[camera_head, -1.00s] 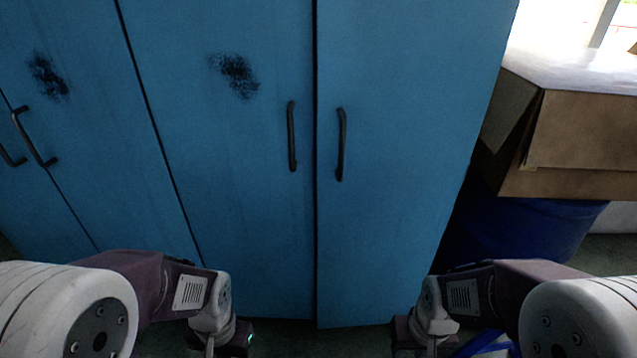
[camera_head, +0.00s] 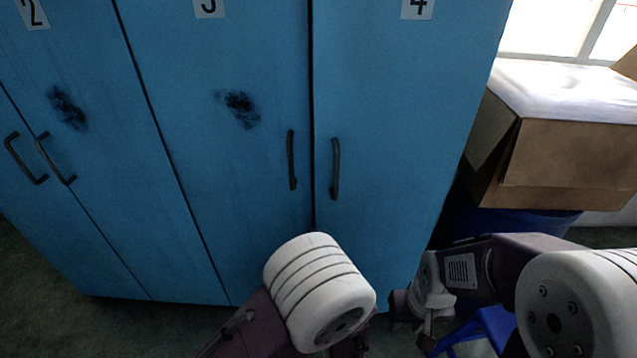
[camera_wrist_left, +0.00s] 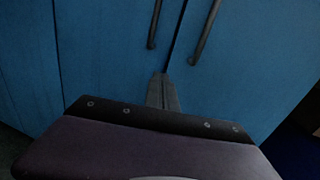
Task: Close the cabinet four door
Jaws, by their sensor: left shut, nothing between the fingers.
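The cabinet four door (camera_head: 385,110) is the blue right-hand door with a "4" label and a dark vertical handle (camera_head: 335,168). A thin dark seam separates it from door three (camera_head: 220,160); I cannot tell if it is fully flush. My left gripper is hidden behind my white arm joint in the head view. In the left wrist view my left gripper (camera_wrist_left: 163,92) is shut and empty, at the seam just below the two handles. I cannot tell whether it touches a door. My right gripper (camera_head: 428,335) is low at the right, its fingers unclear.
The door two section (camera_head: 70,180) stands further left with its own handles. An open cardboard box (camera_head: 565,165) rests above a blue bin (camera_head: 510,225) right of the cabinet. Dark floor (camera_head: 60,300) is clear at the front left.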

